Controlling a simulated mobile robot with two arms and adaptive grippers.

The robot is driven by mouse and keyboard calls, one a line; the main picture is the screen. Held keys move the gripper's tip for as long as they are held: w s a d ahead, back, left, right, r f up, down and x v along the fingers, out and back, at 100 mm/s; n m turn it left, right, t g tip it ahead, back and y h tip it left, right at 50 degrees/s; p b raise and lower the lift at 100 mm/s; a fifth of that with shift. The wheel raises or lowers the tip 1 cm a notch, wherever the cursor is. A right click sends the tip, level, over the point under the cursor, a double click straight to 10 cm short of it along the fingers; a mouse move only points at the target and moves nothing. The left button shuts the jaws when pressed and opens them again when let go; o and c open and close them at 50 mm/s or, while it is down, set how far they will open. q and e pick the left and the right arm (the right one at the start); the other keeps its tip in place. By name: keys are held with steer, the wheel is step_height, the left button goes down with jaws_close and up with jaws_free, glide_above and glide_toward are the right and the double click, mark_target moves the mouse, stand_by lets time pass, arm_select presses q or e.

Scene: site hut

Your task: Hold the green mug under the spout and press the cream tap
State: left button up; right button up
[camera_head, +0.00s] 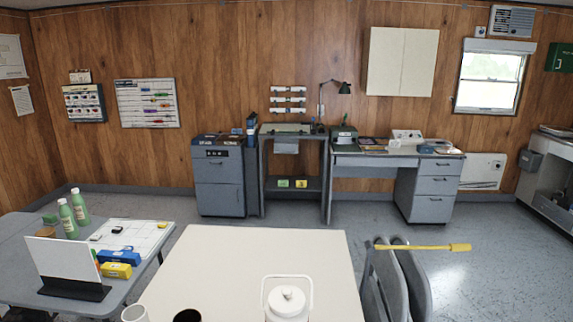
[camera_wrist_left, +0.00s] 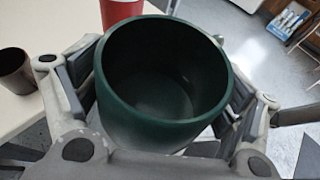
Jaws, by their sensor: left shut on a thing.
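The green mug (camera_wrist_left: 165,85) is dark green and fills the middle of the left wrist view, with its mouth facing the camera; I look down into its inside, which looks empty. My left gripper (camera_wrist_left: 166,78) is shut on it, one finger on either side. A white lidded jug with a wire-like handle (camera_head: 287,303) stands at the near edge of the cream table in the head view, cut off at the bottom. The cream tap and spout are not visible. My right gripper is in neither view.
On the cream table (camera_head: 260,255) are a white cup (camera_head: 134,313) and a black cup (camera_head: 187,316). The left wrist view shows a red cup (camera_wrist_left: 121,10) beyond the mug and a dark brown cup (camera_wrist_left: 17,70) at left. Folding chairs (camera_head: 400,280) stand at the table's right.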

arm_select(q)
steer(key=shift+f, duration=0.15)
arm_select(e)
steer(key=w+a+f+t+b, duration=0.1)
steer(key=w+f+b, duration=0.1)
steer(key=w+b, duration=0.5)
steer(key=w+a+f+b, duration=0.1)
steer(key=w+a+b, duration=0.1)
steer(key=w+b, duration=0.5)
arm_select(q)
steer(key=w+d+f+m+g+h+b, duration=0.15)
steer(key=d+f+b, duration=0.3)
steer(key=f, duration=0.55)
steer(key=w+d+f+m+g+b, duration=0.1)
steer(key=w+d+f+b, duration=0.3)
steer(key=f, duration=0.7)
steer(key=s+d+f+m+g+b, duration=0.1)
steer(key=d+f+b, duration=0.2)
steer(key=f+b, duration=0.5)
steer(key=w+d+f, duration=0.1)
steer(key=w+d, duration=0.7)
steer(key=w, duration=0.1)
steer(key=shift+f, duration=0.4)
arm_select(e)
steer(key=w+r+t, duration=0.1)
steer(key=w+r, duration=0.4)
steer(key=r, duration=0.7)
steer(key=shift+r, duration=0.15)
